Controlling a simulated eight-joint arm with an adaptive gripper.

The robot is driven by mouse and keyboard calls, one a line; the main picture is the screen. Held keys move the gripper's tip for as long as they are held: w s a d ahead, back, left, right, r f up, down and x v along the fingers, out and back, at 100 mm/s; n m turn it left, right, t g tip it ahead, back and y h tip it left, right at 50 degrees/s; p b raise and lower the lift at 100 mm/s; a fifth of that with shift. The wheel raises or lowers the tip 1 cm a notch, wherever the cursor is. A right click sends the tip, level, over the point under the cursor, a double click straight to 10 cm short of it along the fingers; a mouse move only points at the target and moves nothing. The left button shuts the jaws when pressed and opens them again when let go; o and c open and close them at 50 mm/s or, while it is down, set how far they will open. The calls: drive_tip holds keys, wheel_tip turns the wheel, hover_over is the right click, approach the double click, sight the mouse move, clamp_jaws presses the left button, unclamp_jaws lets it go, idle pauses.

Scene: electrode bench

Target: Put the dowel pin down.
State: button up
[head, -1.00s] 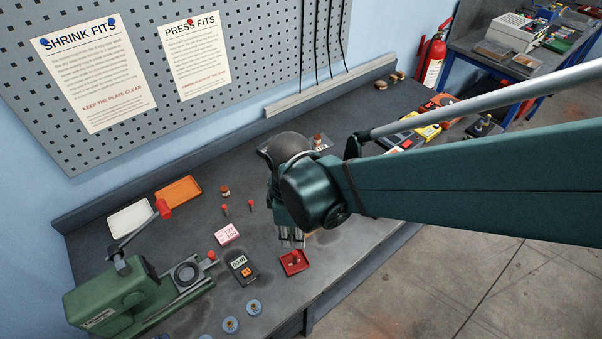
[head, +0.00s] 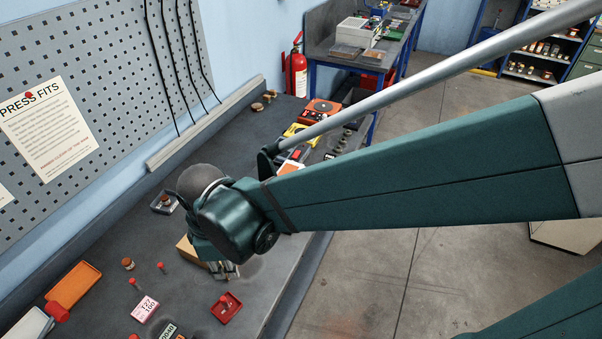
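My gripper (head: 225,270) hangs over the dark bench top (head: 262,290), fingers pointing down, seen partly behind my own wrist. Its fingers are small here, and I cannot make out whether they are apart or closed. I cannot pick out the dowel pin; if it is between the fingers, it is too small or hidden. A small red tray (head: 236,309) lies just below the fingers in the picture, with a small unclear object in it. A tan block or box (head: 185,249) shows partly at the left of the gripper, the rest hidden behind my wrist.
Left of the red tray are a pink-and-white card (head: 145,309), red-topped pieces (head: 161,267) and a small brown bottle (head: 128,264). An orange tray (head: 74,285) lies farther left. The bench edge runs close on the right.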

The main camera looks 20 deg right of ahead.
drive_tip(key=d+r+m+t, duration=0.2)
drive_tip(key=d+r+m, duration=0.2)
drive_tip(key=d, duration=0.4)
drive_tip(key=d+r+m+t, duration=0.2)
drive_tip(key=d+r+m, duration=0.2)
drive_tip(key=d+m, duration=0.2)
drive_tip(key=d+r+m+t, duration=0.2)
drive_tip(key=d+r+m, duration=0.3)
drive_tip(key=d, duration=0.6)
drive_tip(key=shift+w+m, duration=0.15)
drive_tip(key=shift+m, duration=0.15)
wheel_tip(320, 180, down, 5)
drive_tip(key=b, duration=0.5)
drive_tip(key=shift+r, duration=0.15)
